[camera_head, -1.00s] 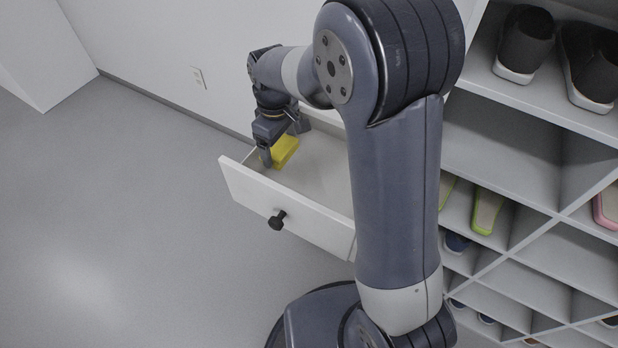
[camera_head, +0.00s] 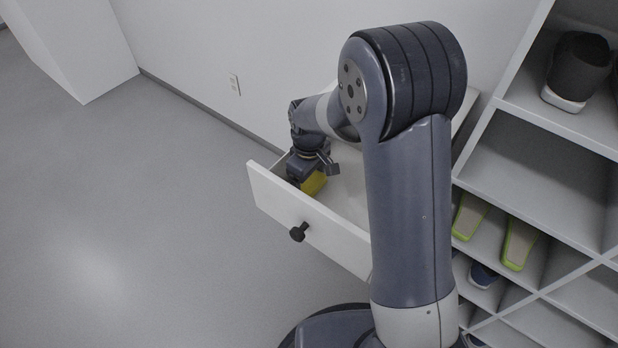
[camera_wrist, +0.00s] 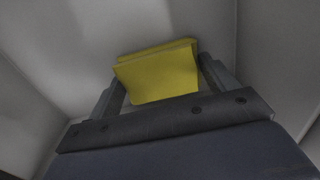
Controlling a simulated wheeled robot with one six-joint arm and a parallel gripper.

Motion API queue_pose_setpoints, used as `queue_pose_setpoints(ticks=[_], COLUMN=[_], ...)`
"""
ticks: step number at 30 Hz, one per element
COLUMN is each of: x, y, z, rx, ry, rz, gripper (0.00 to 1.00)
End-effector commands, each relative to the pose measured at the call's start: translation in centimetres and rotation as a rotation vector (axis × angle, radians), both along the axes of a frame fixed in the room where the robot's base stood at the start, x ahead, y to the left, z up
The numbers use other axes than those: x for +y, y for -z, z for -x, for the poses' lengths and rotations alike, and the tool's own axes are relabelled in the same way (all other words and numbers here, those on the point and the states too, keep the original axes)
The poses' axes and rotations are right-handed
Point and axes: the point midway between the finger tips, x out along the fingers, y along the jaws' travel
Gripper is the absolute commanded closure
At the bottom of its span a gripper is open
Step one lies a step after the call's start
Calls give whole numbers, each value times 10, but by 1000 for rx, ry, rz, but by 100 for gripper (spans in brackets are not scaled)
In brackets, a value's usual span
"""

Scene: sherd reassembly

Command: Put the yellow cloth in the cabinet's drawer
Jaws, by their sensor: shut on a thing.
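The yellow cloth (camera_head: 314,183) is a folded block inside the open drawer, near its front left corner. It also shows between my gripper's two fingers in the wrist view (camera_wrist: 158,75). My gripper (camera_head: 312,180) reaches down into the drawer and is shut on the cloth. The cabinet's drawer (camera_head: 297,215) is pulled out, with a white front panel and a dark round knob (camera_head: 299,232). Drawer walls surround the cloth in the wrist view. Whether the cloth touches the drawer floor I cannot tell. My arm hides the drawer's right part and most of the cabinet.
A white shelf rack (camera_head: 545,150) stands at the right with dark shoes (camera_head: 578,68) and green-edged slippers (camera_head: 518,243). A white wall with an outlet (camera_head: 234,84) is behind the drawer. The grey floor at the left is clear.

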Motion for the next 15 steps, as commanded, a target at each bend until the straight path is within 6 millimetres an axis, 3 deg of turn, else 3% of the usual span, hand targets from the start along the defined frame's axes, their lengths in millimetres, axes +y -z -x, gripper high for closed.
queue_pose_setpoints(ticks=[1, 2, 3, 8, 15], x=[0, 0, 0, 0, 0], y=[3, 2, 2, 2, 1], z=[0, 0, 0, 0, 0], rx=[1, 0, 0, 1, 0], ry=[0, 0, 0, 0, 0], rz=[1, 0, 0, 1, 0], gripper=[45, 17, 14, 0, 0])
